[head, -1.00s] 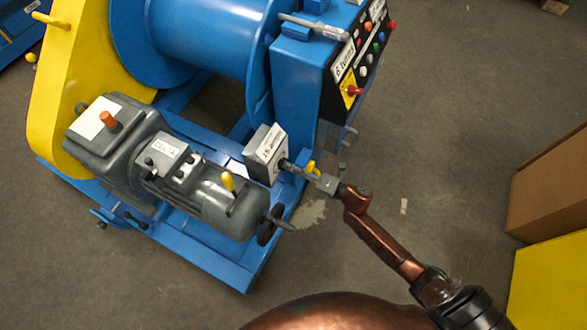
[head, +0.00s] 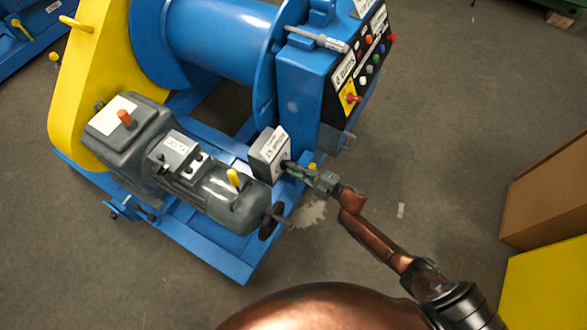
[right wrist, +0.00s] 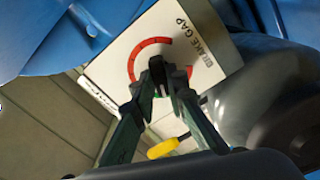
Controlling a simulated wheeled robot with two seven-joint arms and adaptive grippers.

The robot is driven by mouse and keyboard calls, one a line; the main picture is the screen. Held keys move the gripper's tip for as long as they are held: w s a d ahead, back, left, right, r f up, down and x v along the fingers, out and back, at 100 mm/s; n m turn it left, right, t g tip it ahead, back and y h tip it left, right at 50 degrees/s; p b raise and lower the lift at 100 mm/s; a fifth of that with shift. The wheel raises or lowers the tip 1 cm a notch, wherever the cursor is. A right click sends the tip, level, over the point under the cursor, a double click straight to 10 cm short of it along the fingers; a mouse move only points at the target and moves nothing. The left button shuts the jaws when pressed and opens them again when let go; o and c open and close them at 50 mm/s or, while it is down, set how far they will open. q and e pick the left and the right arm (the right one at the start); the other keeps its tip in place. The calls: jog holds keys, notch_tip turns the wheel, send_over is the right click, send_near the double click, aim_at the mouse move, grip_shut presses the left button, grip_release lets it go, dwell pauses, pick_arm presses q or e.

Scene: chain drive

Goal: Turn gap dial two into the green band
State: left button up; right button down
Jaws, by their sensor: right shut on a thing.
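The gap dial is on a white-faced box (head: 268,153) at the near end of the blue frame, below the control panel. In the right wrist view its face (right wrist: 200,62) reads "BRAKE GAP" and carries a red arc (right wrist: 150,42). My right gripper (head: 290,167) reaches the dial from the right. In the right wrist view its fingertips (right wrist: 162,75) are closed on the dial's dark knob (right wrist: 157,64), which they mostly hide. A number for this dial is not readable. My left gripper is not in view.
A grey motor (head: 200,180) with a yellow lever (head: 233,178) and a black handwheel (head: 271,221) sits left of the dial. The control panel (head: 362,70) is above right. A cardboard box (head: 550,195) stands at the right. The floor between is clear.

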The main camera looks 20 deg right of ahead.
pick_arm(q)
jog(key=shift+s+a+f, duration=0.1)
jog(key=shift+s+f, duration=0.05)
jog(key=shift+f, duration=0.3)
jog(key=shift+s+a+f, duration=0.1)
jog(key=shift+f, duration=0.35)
pick_arm(e)
jog(key=shift+m, duration=0.7)
jog(key=shift+f, duration=0.1)
jog(key=c, duration=1.9)
grip_release()
jog(key=shift+c, duration=0.2)
jog(key=v, duration=1.2)
